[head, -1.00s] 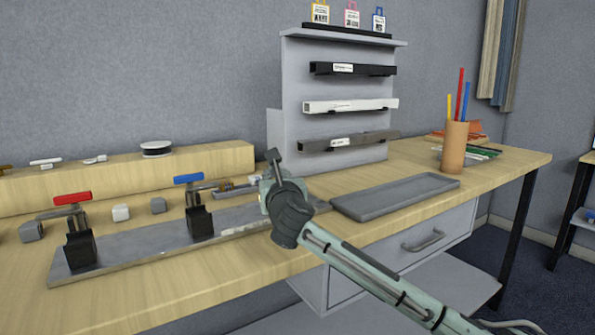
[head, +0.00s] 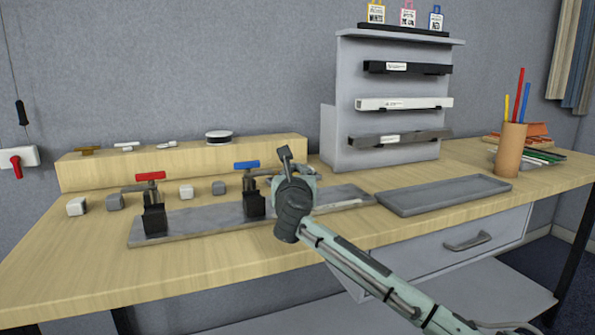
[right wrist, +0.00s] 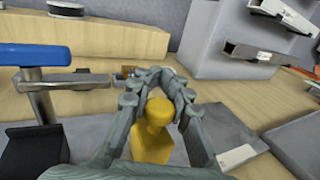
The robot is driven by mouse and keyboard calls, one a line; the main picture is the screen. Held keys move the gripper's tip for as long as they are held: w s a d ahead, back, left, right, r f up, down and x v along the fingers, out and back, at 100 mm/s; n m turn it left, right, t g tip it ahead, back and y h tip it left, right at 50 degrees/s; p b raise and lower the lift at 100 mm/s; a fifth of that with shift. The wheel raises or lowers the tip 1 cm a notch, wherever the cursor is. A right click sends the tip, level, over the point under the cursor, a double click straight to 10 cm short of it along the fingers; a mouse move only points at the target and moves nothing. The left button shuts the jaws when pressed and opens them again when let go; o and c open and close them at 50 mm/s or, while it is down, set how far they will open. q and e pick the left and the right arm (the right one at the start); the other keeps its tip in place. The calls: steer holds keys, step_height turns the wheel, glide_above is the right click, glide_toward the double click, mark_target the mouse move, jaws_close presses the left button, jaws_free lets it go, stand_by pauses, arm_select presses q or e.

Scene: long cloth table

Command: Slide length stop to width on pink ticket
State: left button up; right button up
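The pink ticket (head: 408,17) stands in the middle of three tickets on top of the grey rack; its writing is too small to read. The length stop (right wrist: 155,135) shows in the right wrist view as a yellow block with a round knob. My right gripper (head: 290,180) is over the long grey plate (head: 195,222), just right of the blue-handled clamp (head: 254,190). In the head view the gripper hides the stop. My left gripper is out of view.
A red-handled clamp (head: 153,205) stands farther left on the plate. The blue clamp handle (right wrist: 35,55) is close to my right gripper. An empty grey tray (head: 445,196) lies to the right. Small grey blocks (head: 187,191) sit behind the plate, before a wooden ledge (head: 100,172).

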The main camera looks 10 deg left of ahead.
steer(key=o, duration=0.5)
steer(key=shift+c, duration=0.2)
steer(key=v, duration=1.2)
steer(key=shift+f, duration=0.1)
